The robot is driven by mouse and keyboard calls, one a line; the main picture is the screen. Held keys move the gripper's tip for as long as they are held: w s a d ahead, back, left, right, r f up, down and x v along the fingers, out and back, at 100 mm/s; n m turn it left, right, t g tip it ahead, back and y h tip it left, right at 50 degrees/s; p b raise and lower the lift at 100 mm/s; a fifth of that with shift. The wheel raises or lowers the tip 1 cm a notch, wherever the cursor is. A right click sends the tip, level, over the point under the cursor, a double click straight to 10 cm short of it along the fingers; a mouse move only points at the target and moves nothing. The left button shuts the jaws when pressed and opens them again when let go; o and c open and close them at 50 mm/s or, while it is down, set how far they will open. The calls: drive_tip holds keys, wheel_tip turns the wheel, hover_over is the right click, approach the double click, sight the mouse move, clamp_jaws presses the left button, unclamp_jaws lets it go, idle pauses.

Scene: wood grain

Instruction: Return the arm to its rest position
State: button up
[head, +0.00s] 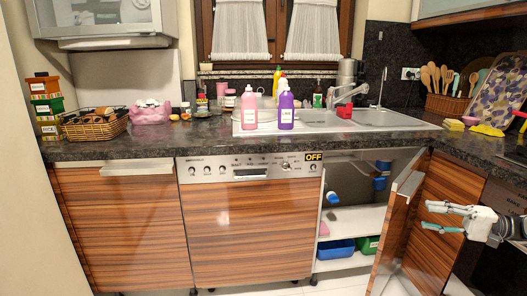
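My gripper (425,216) is at the right side of the head view, reaching in from the right edge. Its two fingers point left and are spread apart, with nothing visible between them. It appears in front of the wood-grain cabinet fronts on the right, just right of the open cabinet door (393,238). I cannot tell whether it touches the door. The rest of my arm is mostly cut off by the frame edge.
The open sink cabinet shows a blue bin (336,249) and a green bin (369,245). The dark counter (190,137) above holds a pink bottle (249,108), a purple bottle (286,110), a wicker basket (95,126) and a sink (385,118). The dishwasher (250,225) is closed.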

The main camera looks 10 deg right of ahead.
drive_tip(key=w+a+r+n+g+h, duration=0.1)
drive_tip(key=a+r+g, duration=0.25)
drive_tip(key=a, duration=0.45)
drive_tip(key=a+r+n+g+h, duration=0.1)
drive_tip(key=a+r+g, duration=0.1)
drive_tip(key=a+r, duration=0.4)
drive_tip(key=s+a+r+n+g+h, duration=0.15)
drive_tip(key=s+a, duration=0.25)
drive_tip(key=a, duration=0.4)
drive_tip(key=s+a+r+m+g+h, duration=0.1)
drive_tip(key=s+a+r+g+h, duration=0.25)
drive_tip(key=a, duration=0.45)
drive_tip(key=s+a+n+h, duration=0.2)
drive_tip(key=s+a+h, duration=0.35)
drive_tip(key=s, duration=0.85)
drive_tip(key=s+a+f+n+t+h, duration=0.1)
drive_tip(key=s+f+n+t+h, duration=0.3)
drive_tip(key=s, duration=1)
wheel_tip(320, 180, up, 23)
drive_tip(key=m+t+y+p, duration=0.1)
drive_tip(key=m+p, duration=0.1)
drive_tip(key=p, duration=2.1)
drive_tip(key=shift+d+r+t, duration=0.15)
drive_tip(key=shift+r+t, duration=0.05)
drive_tip(key=shift+t, duration=0.15)
